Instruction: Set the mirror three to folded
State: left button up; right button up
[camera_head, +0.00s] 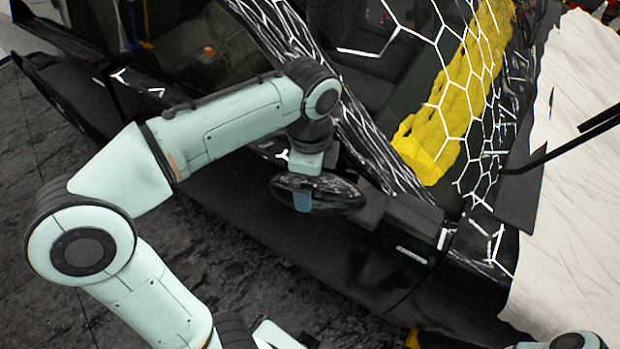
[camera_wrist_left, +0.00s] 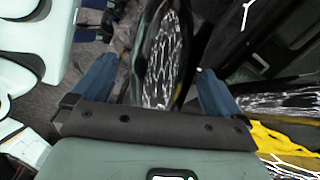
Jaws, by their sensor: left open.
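The black car's side mirror (camera_head: 345,196) is a dark glossy oval beside the door, just below the base of the white-lined window pillar. My left gripper (camera_head: 302,199) is at the mirror, with a blue finger in front of it. In the left wrist view, the mirror (camera_wrist_left: 164,62) stands between the two blue fingers of my left gripper (camera_wrist_left: 157,86). The fingers are spread apart, with gaps visible on both sides, so the gripper is open. The mirror's joint to the door is largely hidden by my gripper. My right gripper is out of view.
The dark car door (camera_head: 330,262) lies just below and beside the mirror. A yellow cloth (camera_head: 440,125) lies behind the hexagon-lined windshield. A white cover (camera_head: 580,170) drapes over the hood at right. Dark floor (camera_head: 225,270) is open at lower left.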

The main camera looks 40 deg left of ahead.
pick_arm(q)
notch_tip(320, 180, up, 12)
jog(key=p, duration=0.2)
jog(key=shift+f, duration=0.2)
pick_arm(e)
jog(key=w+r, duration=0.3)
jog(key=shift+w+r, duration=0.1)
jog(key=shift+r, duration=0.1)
